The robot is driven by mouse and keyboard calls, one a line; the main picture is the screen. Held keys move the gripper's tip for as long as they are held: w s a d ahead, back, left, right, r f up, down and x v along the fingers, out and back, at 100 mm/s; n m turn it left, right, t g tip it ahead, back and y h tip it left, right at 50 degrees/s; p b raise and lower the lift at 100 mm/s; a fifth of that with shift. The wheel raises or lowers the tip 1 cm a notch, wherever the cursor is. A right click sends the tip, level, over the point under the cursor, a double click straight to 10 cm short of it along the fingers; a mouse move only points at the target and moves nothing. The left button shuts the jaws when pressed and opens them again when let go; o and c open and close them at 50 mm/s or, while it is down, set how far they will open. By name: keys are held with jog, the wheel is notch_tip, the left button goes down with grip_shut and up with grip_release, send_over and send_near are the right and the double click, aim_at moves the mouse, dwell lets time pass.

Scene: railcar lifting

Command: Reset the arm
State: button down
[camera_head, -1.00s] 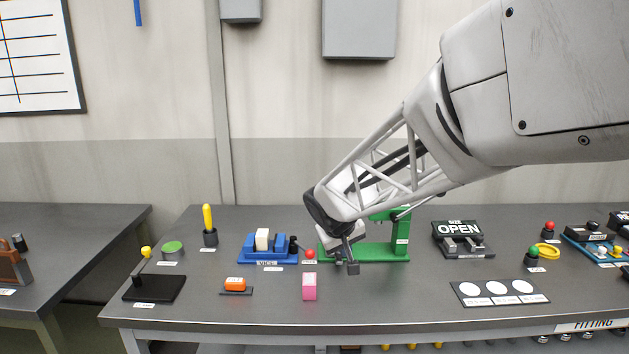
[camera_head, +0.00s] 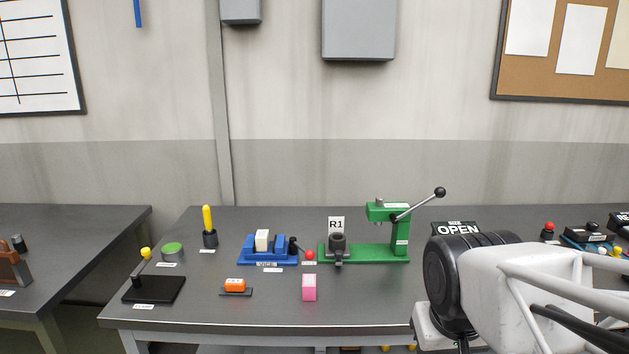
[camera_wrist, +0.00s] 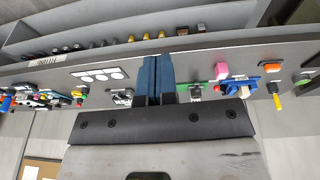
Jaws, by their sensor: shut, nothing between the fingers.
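My arm reaches in from the lower right of the head view, with its black wrist joint and white frame links in front of the bench's right half. My gripper's fingers do not show there. In the wrist view my gripper (camera_wrist: 157,62) has its two dark blue fingers side by side, shut and empty. It is clear of the bench items and holds nothing. The links hide part of the sign reading OPEN (camera_head: 456,229) and the card with white circles, which shows in the wrist view (camera_wrist: 98,75).
The grey bench (camera_head: 270,320) carries a green press (camera_head: 365,255), a blue vice (camera_head: 268,255), a pink block (camera_head: 309,288), an orange block (camera_head: 235,285) and a yellow-handled tool (camera_head: 208,220). Controls (camera_head: 586,236) stand at the far right. Bare bench lies in front of the press.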

jog(key=shift+s+f, duration=0.2)
jog(key=shift+s, duration=0.6)
jog(key=shift+s+f, duration=0.15)
jog(key=shift+s, duration=0.6)
dwell(0.9)
